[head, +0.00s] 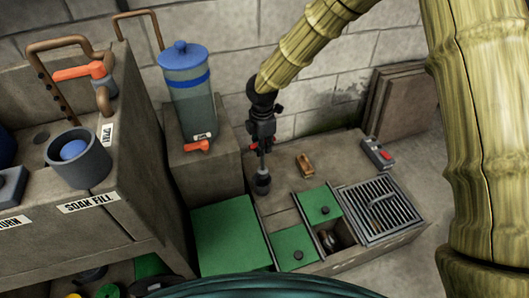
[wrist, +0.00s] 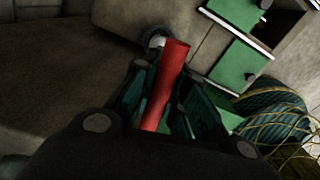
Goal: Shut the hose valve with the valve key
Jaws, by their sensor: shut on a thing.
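My gripper (head: 262,140) is above the left part of the low grey bench and is shut on the red handle of the valve key (head: 262,181). The key hangs upright, with a thin shaft and a dark round socket below. I cannot tell whether the socket touches the bench top. In the wrist view the red bar (wrist: 168,72) lies between the fingers of my gripper (wrist: 160,92). I cannot identify the hose valve for certain.
Green lids (head: 318,204) and a metal grate (head: 381,211) cover parts of the bench (head: 285,176). A small wooden block (head: 304,165) and a grey box with a red button (head: 378,153) stand behind. A blue-lidded tank (head: 187,95) stands left of my gripper.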

